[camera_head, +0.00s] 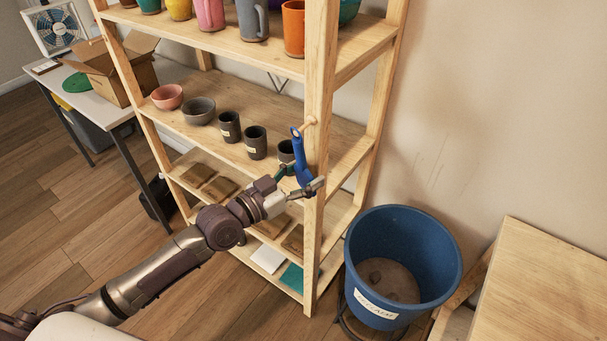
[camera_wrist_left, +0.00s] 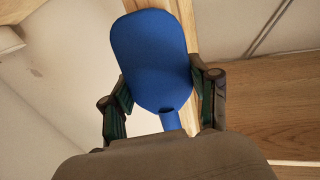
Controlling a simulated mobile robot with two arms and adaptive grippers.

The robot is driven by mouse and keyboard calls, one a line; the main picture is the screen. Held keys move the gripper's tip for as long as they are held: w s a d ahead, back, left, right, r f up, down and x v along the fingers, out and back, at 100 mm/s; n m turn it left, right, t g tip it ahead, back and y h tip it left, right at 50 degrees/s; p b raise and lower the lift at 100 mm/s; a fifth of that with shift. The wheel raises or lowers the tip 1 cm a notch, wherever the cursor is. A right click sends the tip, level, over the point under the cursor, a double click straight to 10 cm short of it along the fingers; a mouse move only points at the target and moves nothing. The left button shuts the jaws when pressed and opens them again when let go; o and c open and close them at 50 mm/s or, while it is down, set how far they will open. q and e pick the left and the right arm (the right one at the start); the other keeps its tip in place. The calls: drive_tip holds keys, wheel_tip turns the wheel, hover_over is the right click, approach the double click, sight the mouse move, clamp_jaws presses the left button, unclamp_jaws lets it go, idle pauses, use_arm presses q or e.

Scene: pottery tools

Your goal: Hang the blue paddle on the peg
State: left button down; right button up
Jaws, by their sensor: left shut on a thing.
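The blue paddle (camera_head: 302,172) is upright against the front post of the wooden shelf, its narrow end up. The wooden peg (camera_head: 308,122) sticks out of that post right at the paddle's top end. I cannot tell whether the peg passes through the paddle's hole. My left gripper (camera_head: 301,189) is shut on the paddle's lower part. In the left wrist view the paddle's broad blue face (camera_wrist_left: 152,60) shows between the two fingers (camera_wrist_left: 160,100), and the peg is not identifiable. My right gripper is not in view.
The shelf's boards hold bowls and dark cups (camera_head: 256,142), with colored mugs (camera_head: 294,28) above. A blue bucket (camera_head: 425,240) stands right of the shelf, beside a wooden table (camera_head: 550,290). A cardboard box (camera_head: 122,75) sits on a white table at the left.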

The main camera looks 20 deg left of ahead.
use_arm(q)
drive_tip(key=shift+f, duration=0.3)
drive_tip(key=c, duration=0.7)
unclamp_jaws()
drive_tip(key=o, duration=0.5)
drive_tip(key=shift+w+d, duration=0.1)
drive_tip(key=shift+w, duration=0.1)
drive_tip(key=shift+s+r, duration=0.1)
drive_tip(key=shift+s, duration=0.1)
